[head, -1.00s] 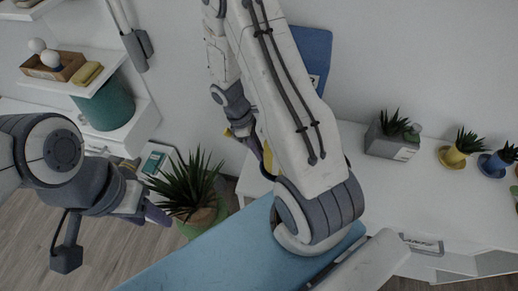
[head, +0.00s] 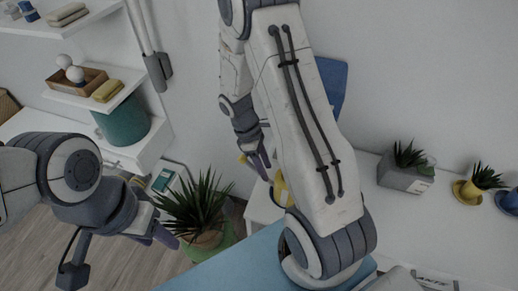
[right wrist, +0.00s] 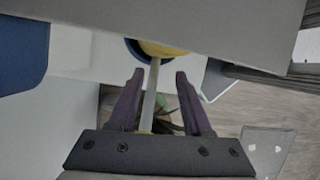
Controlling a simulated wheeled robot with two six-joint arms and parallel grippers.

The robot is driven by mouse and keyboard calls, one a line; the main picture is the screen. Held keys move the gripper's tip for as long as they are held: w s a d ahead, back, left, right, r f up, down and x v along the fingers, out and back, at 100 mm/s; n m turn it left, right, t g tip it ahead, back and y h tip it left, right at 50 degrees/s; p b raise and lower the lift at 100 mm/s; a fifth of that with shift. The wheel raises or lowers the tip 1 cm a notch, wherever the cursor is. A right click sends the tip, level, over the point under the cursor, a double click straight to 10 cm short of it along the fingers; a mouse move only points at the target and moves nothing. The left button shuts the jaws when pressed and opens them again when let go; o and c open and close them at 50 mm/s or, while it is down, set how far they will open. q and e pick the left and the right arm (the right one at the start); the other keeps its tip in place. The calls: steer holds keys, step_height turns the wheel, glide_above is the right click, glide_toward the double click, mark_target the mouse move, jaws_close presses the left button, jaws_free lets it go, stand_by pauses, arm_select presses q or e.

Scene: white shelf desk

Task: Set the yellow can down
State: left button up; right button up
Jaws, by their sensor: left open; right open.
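The yellow can (head: 281,188) is partly hidden behind my right arm in the head view. It stands at the left end of the white desk, with dark blue around its lower part. In the right wrist view a yellow surface (right wrist: 162,49) with a dark blue edge shows beyond the fingertips.
A spiky plant in a green pot (head: 208,241) stands left of the desk. On the desk (head: 362,208) are a grey planter (head: 402,178), a yellow potted plant (head: 468,190) and a blue pot (head: 508,202). A blue panel (head: 331,84) is behind my right arm.

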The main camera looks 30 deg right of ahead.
steer(key=v, duration=0.8)
steer(key=s+a+r+t, duration=0.1)
steer(key=s+a+r, duration=0.15)
steer(key=a, duration=0.25)
steer(key=s+a+r+t, duration=0.1)
steer(key=s+a+r, duration=0.1)
steer(key=a+r, duration=0.3)
steer(key=s+a+r+m+t+y, duration=0.2)
steer(key=s+a+r+y, duration=0.1)
steer(key=s+a, duration=0.6)
steer(key=s, duration=0.3)
steer(key=shift+s+m, duration=0.2)
steer(key=shift+m, duration=0.1)
